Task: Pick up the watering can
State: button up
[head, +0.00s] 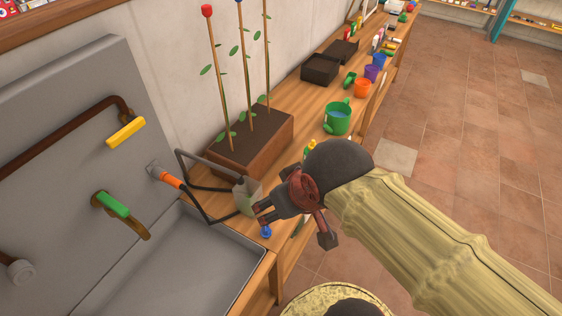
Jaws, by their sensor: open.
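A grey-green can-like vessel (247,194) stands at the right end of the sink, in front of the planter; it looks like the watering can. Thin dark bars stretch left from it over the sink corner, and I cannot tell which are its handle or spout. My gripper (257,211) is open, with its fingertips close to the right side of the vessel. I cannot tell whether they touch it. The gripper hides part of the bench behind it.
A brown planter (263,147) with staked plants stands behind the vessel. A grey sink (178,268) with taps lies left. A green cup (337,118), coloured pots and dark trays line the bench. A small blue item (265,231) is below my gripper. Tiled floor (455,140) is clear right.

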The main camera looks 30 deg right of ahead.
aim_at(336, 119)
jog(key=i+l+z, duration=0.45)
jog(key=i+l, duration=0.15)
jog(key=l, duration=0.4)
jog(key=i+l+z, duration=0.45)
jog(key=i+l, duration=0.25)
jog(key=l, duration=0.1)
